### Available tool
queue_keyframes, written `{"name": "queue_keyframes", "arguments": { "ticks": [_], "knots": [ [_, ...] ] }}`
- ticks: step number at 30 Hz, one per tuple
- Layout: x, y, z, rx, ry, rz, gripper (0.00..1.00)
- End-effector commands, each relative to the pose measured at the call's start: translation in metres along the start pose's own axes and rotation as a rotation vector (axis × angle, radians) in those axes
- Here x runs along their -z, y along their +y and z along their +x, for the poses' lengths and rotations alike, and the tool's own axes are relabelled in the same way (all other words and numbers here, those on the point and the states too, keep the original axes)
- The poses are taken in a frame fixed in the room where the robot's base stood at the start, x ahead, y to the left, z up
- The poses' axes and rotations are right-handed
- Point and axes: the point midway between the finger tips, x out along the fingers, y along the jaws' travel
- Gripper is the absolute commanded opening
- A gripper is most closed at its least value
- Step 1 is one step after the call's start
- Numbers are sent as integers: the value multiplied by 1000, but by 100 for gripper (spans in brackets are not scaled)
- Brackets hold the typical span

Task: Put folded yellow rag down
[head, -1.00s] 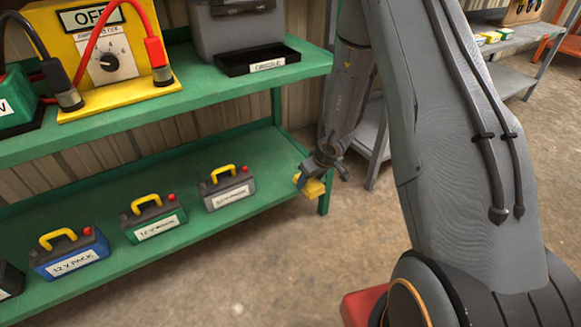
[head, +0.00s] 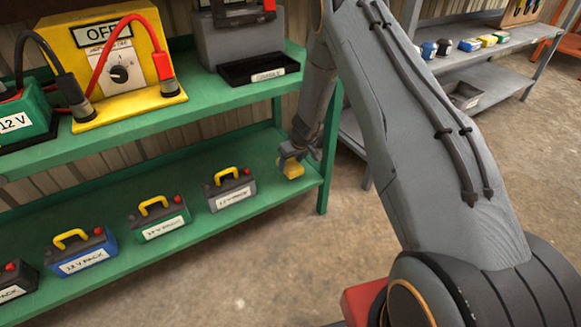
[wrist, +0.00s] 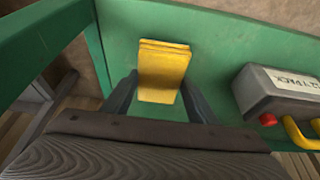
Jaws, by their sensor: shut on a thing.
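The folded yellow rag (head: 292,170) is at my gripper (head: 296,155), over the right end of the green lower shelf (head: 262,205). The wrist view shows the rag (wrist: 163,72) between the two dark fingers of my gripper (wrist: 160,100), with the green shelf surface (wrist: 215,50) behind it. My gripper is shut on the rag. I cannot tell whether the rag touches the shelf.
A grey battery pack (head: 230,190) stands left of the rag, with green (head: 160,222) and blue (head: 85,252) packs farther left. The upper shelf (head: 190,108) is above, holding a yellow switch box (head: 85,45). A green post (head: 326,185) stands to the right.

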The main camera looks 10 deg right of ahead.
Motion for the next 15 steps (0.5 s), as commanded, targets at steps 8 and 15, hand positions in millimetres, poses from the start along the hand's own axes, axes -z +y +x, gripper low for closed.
{"name": "queue_keyframes", "arguments": {
  "ticks": [8, 15],
  "knots": [
    [8, 0, 6, -2, -2, 0, 35],
    [-4, 1, 34, -3, -2, 3, 35]
  ]
}}
